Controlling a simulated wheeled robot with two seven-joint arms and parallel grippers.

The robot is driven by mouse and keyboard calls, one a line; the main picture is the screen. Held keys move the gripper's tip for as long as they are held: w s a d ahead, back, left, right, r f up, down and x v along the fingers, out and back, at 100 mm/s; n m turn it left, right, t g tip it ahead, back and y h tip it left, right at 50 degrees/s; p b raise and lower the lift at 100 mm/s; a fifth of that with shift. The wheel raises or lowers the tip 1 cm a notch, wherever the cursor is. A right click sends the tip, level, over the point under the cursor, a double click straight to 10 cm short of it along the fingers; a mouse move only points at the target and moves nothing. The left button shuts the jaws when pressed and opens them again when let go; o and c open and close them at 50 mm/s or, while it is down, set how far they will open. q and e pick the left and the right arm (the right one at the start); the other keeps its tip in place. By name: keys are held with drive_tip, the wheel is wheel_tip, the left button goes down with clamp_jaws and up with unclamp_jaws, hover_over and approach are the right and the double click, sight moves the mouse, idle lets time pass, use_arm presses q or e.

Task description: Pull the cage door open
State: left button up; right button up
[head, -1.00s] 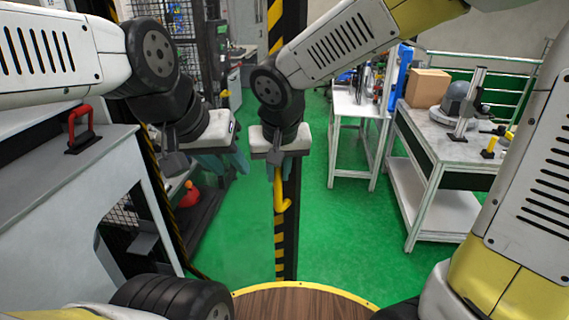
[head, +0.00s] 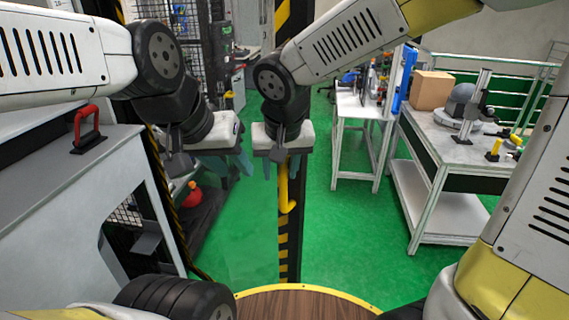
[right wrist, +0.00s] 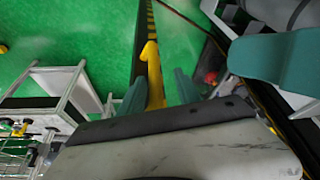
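The cage door's edge shows in the head view as a black and yellow striped post (head: 289,245). A yellow hooked handle (head: 286,195) is on it. My right gripper (head: 281,167) is at the handle's upper part, one teal finger on each side. In the right wrist view the handle (right wrist: 154,72) lies between the two fingers, with a gap visible on at least one side; contact is not clear. My left gripper (head: 234,168) is to the left of the post, with its fingers apart and nothing seen between them.
A grey cabinet with a red handle (head: 88,130) stands at the left. A white table (head: 358,118) and a grey workbench (head: 440,140) with a cardboard box (head: 431,90) stand at the right. Green floor (head: 350,240) is clear between the post and the workbench.

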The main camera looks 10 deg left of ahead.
drive_tip(key=v, duration=0.6)
drive_tip(key=shift+s+r, duration=0.2)
drive_tip(key=shift+r, duration=0.2)
drive_tip(key=s+d+m+t, duration=0.1)
drive_tip(key=s+d, duration=0.2)
drive_tip(key=d, duration=0.7)
drive_tip(key=s+d+m+y, duration=0.1)
drive_tip(key=s+d, duration=0.2)
drive_tip(key=d, duration=0.7)
drive_tip(key=shift+f+t, duration=0.2)
drive_tip(key=shift+t, duration=0.2)
drive_tip(key=shift+d, duration=0.15)
